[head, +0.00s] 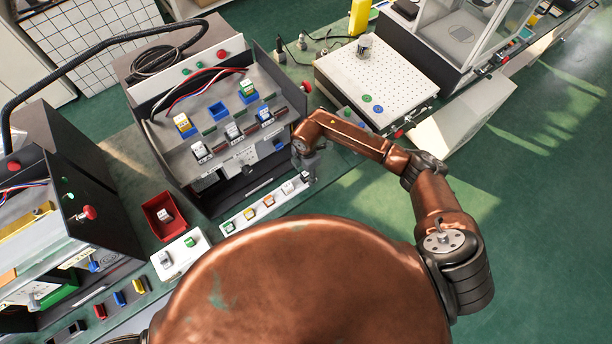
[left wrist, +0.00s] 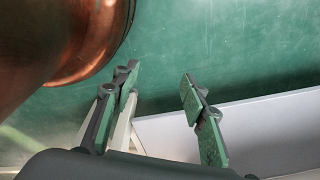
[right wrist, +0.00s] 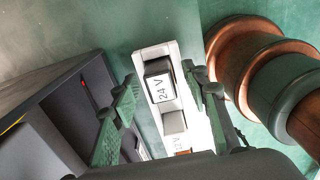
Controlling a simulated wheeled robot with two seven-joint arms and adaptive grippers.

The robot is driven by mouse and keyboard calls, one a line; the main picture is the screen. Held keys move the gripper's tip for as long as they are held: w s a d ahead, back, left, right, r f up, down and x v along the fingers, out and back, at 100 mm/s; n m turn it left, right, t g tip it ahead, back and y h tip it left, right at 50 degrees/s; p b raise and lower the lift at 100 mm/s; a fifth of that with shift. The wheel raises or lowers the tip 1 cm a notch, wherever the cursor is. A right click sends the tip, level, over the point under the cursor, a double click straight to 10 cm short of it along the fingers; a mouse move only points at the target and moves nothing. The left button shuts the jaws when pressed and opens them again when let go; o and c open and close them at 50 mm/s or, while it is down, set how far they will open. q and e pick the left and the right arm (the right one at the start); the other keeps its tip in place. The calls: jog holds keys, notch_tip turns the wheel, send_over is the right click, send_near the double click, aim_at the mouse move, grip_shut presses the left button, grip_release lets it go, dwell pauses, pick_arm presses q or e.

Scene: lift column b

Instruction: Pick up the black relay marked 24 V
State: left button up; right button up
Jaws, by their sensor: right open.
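The relay marked 24 V (right wrist: 159,84) has a white label on top and dark sides. It sits upright at the end of a white strip holder (right wrist: 147,54) in the right wrist view. My right gripper (right wrist: 159,78) is open, with one green-padded finger on each side of the relay; I cannot tell whether either touches it. In the head view the right gripper (head: 306,167) is over the right end of the strip (head: 240,220) and largely hides that relay. My left gripper (left wrist: 160,80) is open and empty in the left wrist view.
Beside the 24 V relay, the strip holds a grey block (right wrist: 174,122) and an orange one marked 12 V (right wrist: 183,152). A dark open cabinet (right wrist: 75,105) stands close on the left. A red bin (head: 152,226) and a perforated white plate (head: 390,75) lie on the bench.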

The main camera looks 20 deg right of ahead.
jog(key=c, duration=1)
pick_arm(q)
jog(key=shift+s+a, duration=0.15)
jog(key=shift+s, duration=0.75)
pick_arm(e)
grip_shut()
pick_arm(q)
jog(key=shift+w, duration=0.1)
jog(key=shift+f, duration=0.1)
pick_arm(e)
jog(key=shift+r, duration=0.15)
